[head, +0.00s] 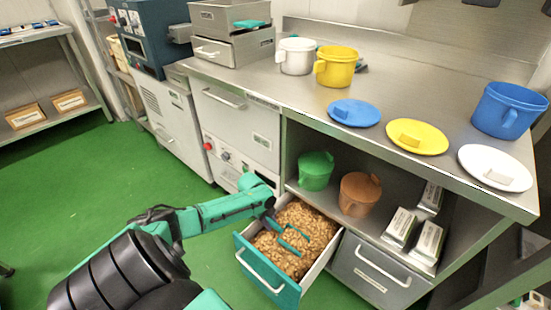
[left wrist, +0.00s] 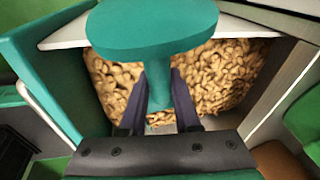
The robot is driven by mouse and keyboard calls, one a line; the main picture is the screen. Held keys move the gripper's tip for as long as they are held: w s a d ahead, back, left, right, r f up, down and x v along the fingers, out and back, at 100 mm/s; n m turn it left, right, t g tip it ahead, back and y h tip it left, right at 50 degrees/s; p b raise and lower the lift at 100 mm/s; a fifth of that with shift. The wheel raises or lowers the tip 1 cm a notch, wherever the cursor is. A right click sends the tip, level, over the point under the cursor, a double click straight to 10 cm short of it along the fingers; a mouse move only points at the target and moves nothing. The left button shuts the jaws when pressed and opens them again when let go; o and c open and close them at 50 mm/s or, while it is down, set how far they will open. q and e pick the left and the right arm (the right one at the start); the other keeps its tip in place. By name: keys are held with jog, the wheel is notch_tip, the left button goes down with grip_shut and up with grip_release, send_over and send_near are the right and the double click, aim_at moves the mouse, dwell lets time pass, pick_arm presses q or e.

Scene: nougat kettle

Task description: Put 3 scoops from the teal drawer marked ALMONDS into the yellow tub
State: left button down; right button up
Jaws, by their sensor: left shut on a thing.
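The teal drawer (head: 265,268) is pulled open below the counter and filled with tan almonds (head: 305,222). The almonds also fill the left wrist view (left wrist: 225,70). My left gripper (head: 268,217) is over the drawer, shut on a teal scoop (head: 292,238). In the left wrist view the scoop's broad teal end (left wrist: 150,25) stands close to the camera, with its stem between my fingers (left wrist: 158,105). I cannot tell how much the scoop holds. The yellow tub (head: 336,68) stands open on the counter. My right gripper is out of view.
A white tub (head: 295,57) stands beside the yellow one, and a blue tub (head: 508,110) at the right. Blue (head: 354,113), yellow (head: 417,137) and white (head: 494,168) lids line the counter's front. Green (head: 316,171) and brown (head: 359,194) tubs sit on the shelf above the drawers.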

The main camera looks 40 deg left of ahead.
pick_arm(q)
jog(key=shift+a+r+h+b, duration=0.15)
jog(key=shift+a+h+b, duration=0.25)
jog(key=shift+a+h, duration=0.15)
jog(key=shift+h, duration=0.55)
jog(key=v, duration=0.1)
jog(key=p+v, duration=0.1)
jog(key=v, duration=0.1)
jog(key=p+v, duration=0.1)
jog(key=v, duration=0.1)
jog(key=shift+w+a, duration=0.2)
jog(key=shift+w, duration=0.05)
jog(key=shift+t+h, duration=0.3)
jog(key=r+p, duration=0.3)
jog(key=r, duration=0.1)
jog(key=shift+a+r, duration=0.1)
jog(key=shift+a, duration=0.25)
jog(key=shift+s+a+r+p, duration=0.1)
jog(key=shift+r+p, duration=0.25)
jog(key=shift+r, duration=0.2)
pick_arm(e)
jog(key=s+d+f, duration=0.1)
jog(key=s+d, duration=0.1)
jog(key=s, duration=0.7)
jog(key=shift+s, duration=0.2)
